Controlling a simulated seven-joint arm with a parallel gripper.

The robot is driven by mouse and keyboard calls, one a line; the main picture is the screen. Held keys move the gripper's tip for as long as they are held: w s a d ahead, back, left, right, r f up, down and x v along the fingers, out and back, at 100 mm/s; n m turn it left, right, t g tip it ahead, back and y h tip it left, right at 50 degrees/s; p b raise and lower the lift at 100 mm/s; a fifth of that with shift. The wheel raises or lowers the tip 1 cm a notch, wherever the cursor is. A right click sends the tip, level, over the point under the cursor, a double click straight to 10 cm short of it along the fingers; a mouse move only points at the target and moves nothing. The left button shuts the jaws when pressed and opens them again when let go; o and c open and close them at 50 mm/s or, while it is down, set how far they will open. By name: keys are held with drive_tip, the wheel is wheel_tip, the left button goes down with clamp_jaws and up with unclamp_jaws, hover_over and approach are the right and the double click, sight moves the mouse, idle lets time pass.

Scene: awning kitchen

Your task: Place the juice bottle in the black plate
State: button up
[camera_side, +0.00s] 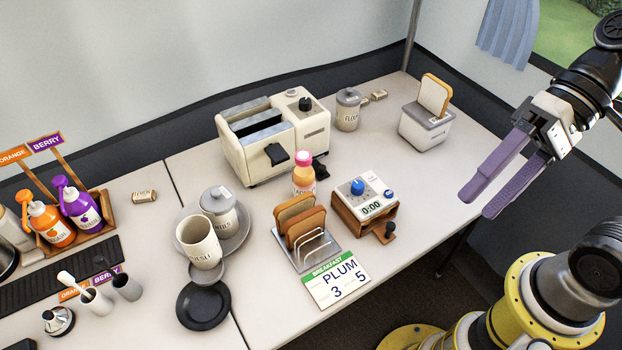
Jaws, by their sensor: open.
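The juice bottle (304,178), orange with a pink cap, stands upright on the table in front of the large cream toaster. Its lower part is partly hidden by the toast rack. The black plate (203,306) lies at the front of the table, left of the toast rack, and looks empty. My gripper (476,205), with two purple fingers, is open and empty. It is in the air at the right, well to the right of the bottle and far from the plate.
The toast rack (312,249), timer box (364,205) and breakfast card (338,280) stand near the bottle. A tall cup (199,243) and lidded jar (219,208) stand behind the plate. The cream toaster (262,155) is behind the bottle. The table's right end is mostly clear.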

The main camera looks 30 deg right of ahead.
drive_tip(key=w+a+r+m+g+y, duration=0.1)
drive_tip(key=w+a+r+m+y, duration=0.15)
drive_tip(key=w+a+y, duration=0.2)
drive_tip(key=w+d+f+m+t+y, duration=0.1)
drive_tip(key=w+f+m+t+y, duration=0.15)
drive_tip(key=w+m+t, duration=0.4)
drive_tip(key=w+d+f+m+t+y, duration=0.1)
drive_tip(key=w+f+m+y, duration=0.2)
drive_tip(key=w, duration=0.7)
drive_tip(key=w+d+f+m+t+h, duration=0.2)
drive_tip(key=w+d+f+m+t, duration=0.1)
drive_tip(key=f+m, duration=0.25)
drive_tip(key=w+d+f+m+t+h, duration=0.2)
drive_tip(key=w+f+m+t+h, duration=0.15)
drive_tip(key=f, duration=0.25)
drive_tip(key=m, duration=0.3)
approach(303, 155)
drive_tip(key=s+d, duration=0.2)
drive_tip(key=shift+s+d+h, duration=0.2)
drive_tip(key=shift+s+h, duration=0.15)
drive_tip(key=shift+s, duration=0.05)
drive_tip(key=shift+w+a+f, duration=0.1)
drive_tip(key=shift+f, duration=0.1)
drive_tip(key=x, duration=1.3)
drive_tip(key=shift+w+a, duration=0.15)
drive_tip(key=shift+w, duration=0.05)
